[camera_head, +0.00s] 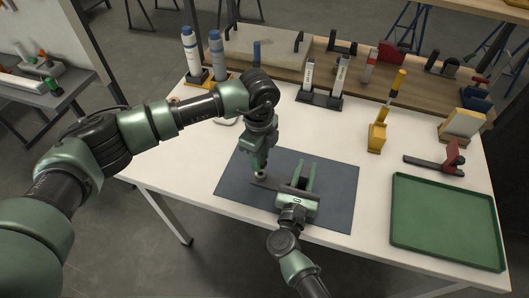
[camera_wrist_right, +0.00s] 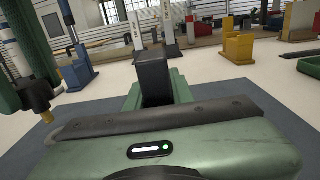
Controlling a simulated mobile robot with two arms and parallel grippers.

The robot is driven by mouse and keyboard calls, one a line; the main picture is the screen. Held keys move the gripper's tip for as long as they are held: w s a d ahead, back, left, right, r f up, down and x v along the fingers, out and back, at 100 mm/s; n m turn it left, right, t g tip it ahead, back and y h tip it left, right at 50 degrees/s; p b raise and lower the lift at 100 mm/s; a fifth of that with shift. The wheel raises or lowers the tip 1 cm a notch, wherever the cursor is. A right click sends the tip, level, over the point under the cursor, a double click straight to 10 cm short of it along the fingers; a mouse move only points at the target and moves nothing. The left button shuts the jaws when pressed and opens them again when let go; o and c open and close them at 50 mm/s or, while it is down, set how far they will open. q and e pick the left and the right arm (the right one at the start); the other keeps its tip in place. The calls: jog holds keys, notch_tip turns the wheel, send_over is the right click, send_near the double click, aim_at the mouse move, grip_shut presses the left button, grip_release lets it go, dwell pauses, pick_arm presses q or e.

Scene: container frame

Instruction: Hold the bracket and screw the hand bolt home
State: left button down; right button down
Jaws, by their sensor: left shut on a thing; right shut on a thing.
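My right gripper (camera_head: 306,173) reaches in from the bottom over the dark mat, its two green fingers close together. It is shut on the dark bracket, whose upright block stands between the fingers in the right wrist view (camera_wrist_right: 153,78). A flat dark strip (camera_head: 265,187) reaches left from my right gripper; I cannot tell whether it belongs to the bracket. My left gripper (camera_head: 260,171) points down just left of it, above the strip's left end. It is shut on a small brass-coloured piece, likely the hand bolt (camera_wrist_right: 42,114). Whether the bolt touches anything is unclear.
The dark mat (camera_head: 235,187) lies on the white table (camera_head: 370,165). White and blue bottles (camera_head: 190,50), upright holders and yellow stands (camera_head: 377,137) line the back.

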aim_at(263, 178)
pick_arm(q)
jog(key=shift+f, duration=0.25)
dwell(0.3)
jog(key=shift+f, duration=0.8)
jog(key=shift+f, duration=0.55)
